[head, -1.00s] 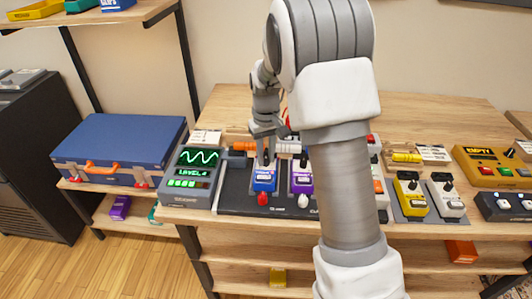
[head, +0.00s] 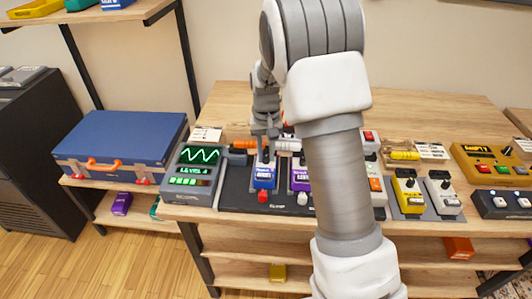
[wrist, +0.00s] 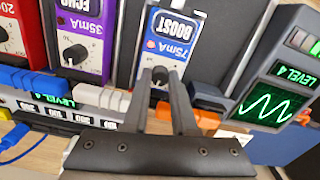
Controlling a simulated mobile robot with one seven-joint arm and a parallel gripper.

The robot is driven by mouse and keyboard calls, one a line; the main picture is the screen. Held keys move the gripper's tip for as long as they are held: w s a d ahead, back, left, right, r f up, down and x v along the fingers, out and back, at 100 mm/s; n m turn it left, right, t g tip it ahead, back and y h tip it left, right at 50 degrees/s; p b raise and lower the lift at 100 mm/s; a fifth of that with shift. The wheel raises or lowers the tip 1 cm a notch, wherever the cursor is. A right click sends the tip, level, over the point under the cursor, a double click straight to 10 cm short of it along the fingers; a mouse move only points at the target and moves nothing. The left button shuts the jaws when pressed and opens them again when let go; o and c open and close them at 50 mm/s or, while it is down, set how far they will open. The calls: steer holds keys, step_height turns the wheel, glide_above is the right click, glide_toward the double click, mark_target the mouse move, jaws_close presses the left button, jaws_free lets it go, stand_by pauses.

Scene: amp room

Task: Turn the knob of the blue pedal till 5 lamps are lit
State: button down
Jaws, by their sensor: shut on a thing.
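The blue pedal (head: 264,181), marked BOOST in the wrist view (wrist: 172,47), stands on a dark board on the bench. Its dark knob (wrist: 160,74) sits at the pedal's upper part. My gripper (head: 264,156) comes down onto the knob from above. In the wrist view its two fingers (wrist: 161,80) are closed on the knob, one on each side. The grey meter (head: 190,175) left of the pedal shows a green wave and reads LEVEL 4. A row of green lamps (head: 184,181) is lit below; that row is partly cut off in the wrist view.
A purple pedal (head: 301,178) stands close to the right of the blue one. Orange and white plugs lie just behind the pedals. Yellow and white pedals (head: 407,191) stand further right. A blue case (head: 120,143) lies on the shelf at left. The rear of the bench is clear.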

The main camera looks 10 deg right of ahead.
mark_target(266, 157)
steer(key=c, duration=1)
jaws_free()
step_height(266, 157, up, 18)
steer(key=p, duration=0.2)
steer(key=shift+f+p, duration=0.2)
steer(key=shift+p, duration=0.2)
steer(key=shift+r, duration=0.1)
steer(key=s+r+t+p, duration=0.2)
steer(key=s+r, duration=0.2)
steer(key=s, duration=1)
steer(key=s+r+n+t+p, duration=0.1)
steer(key=s+r, duration=0.4)
steer(key=s, duration=0.9)
steer(key=shift+a+n+t+p, duration=0.25)
steer(key=shift+t+p, duration=0.45)
steer(key=shift+t, duration=0.6)
